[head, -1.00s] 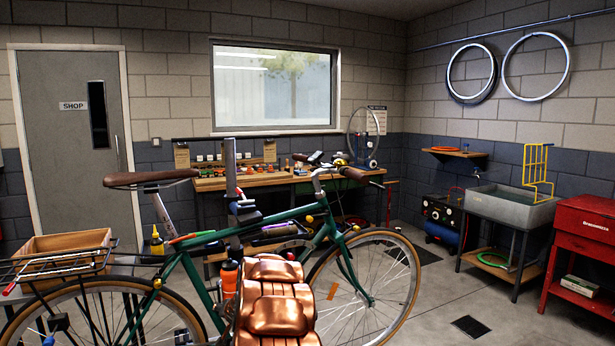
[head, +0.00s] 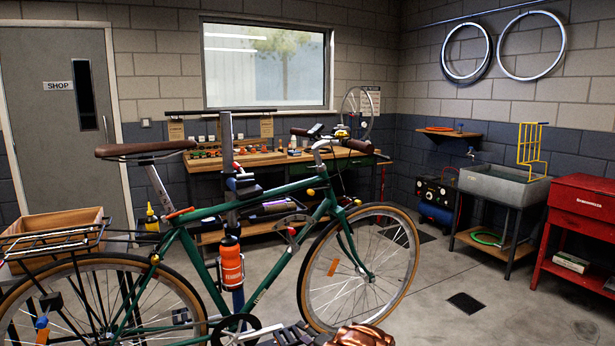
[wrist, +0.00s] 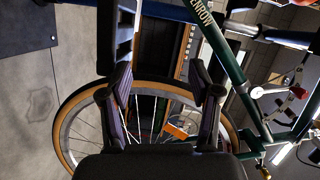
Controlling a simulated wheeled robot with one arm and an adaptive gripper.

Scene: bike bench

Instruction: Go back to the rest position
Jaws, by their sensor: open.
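My gripper (wrist: 160,80) is open in the wrist view, with its two dark fingers apart and nothing held between them. The green bicycle (head: 292,188) stands clamped in a repair stand in the middle of the head view. In the wrist view its front wheel (wrist: 70,150) and green frame tube (wrist: 224,52) lie beyond the fingers, with a visible gap of unclear depth. In the head view my copper-coloured arm shows only at the bottom edge, low in front of the bicycle.
An orange bottle (head: 231,264) sits on the bicycle frame. A workbench (head: 262,165) stands behind. A grey sink (head: 503,186) and red cabinet (head: 583,215) are at the right. The floor (head: 440,275) between is open.

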